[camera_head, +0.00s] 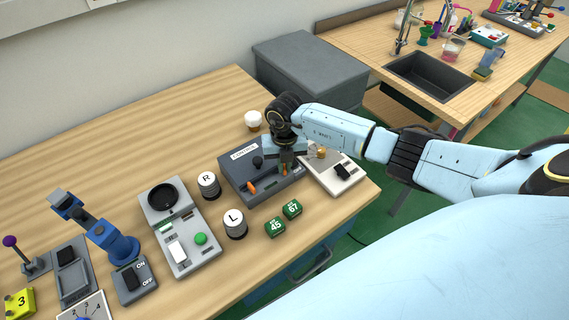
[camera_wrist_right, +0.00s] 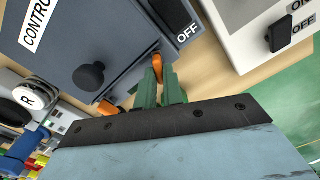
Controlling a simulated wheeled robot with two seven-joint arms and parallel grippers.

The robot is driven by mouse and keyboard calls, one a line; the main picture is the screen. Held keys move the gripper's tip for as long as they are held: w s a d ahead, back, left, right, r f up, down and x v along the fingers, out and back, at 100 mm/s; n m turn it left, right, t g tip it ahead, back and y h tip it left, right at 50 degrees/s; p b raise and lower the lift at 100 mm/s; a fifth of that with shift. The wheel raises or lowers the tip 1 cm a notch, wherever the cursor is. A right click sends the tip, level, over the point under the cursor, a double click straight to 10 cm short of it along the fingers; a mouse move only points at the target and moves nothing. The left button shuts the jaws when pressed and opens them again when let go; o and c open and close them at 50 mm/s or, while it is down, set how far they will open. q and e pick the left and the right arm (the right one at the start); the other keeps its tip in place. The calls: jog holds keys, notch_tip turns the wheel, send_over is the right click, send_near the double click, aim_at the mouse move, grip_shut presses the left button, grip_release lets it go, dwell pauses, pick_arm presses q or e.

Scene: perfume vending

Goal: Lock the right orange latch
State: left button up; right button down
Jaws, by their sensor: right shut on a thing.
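The dark grey control box (camera_head: 233,172) stands near the right end of the wooden table and has a white label and a black knob. Its left orange latch (camera_head: 251,188) is on the front side; it also shows in the wrist view (camera_wrist_right: 105,107). My right gripper (camera_head: 286,168) is over the right part of the box. In the wrist view its green fingers (camera_wrist_right: 160,90) are shut on the right orange latch (camera_wrist_right: 157,64), whose lower part they hide. My left gripper is out of view.
A white switch box (camera_head: 341,184) stands close to the right of the control box. Green number cubes (camera_head: 292,209) and the R (camera_head: 208,184) and L (camera_head: 235,223) cylinders stand in front and left. A white round object (camera_head: 252,120) is behind.

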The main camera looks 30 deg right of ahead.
aim_at(285, 167)
jog(key=n+b, duration=0.1)
jog(key=n, duration=0.1)
jog(key=shift+d+n, duration=0.1)
jog(key=shift+n, duration=0.3)
jog(key=shift+n+b, duration=0.85)
jog(key=shift+n, duration=0.55)
jog(key=shift+r, duration=0.1)
jog(key=c, duration=1.5)
grip_release()
notch_tip(285, 167, up, 13)
jog(key=shift+r+b, duration=0.2)
jog(key=shift+b, duration=0.2)
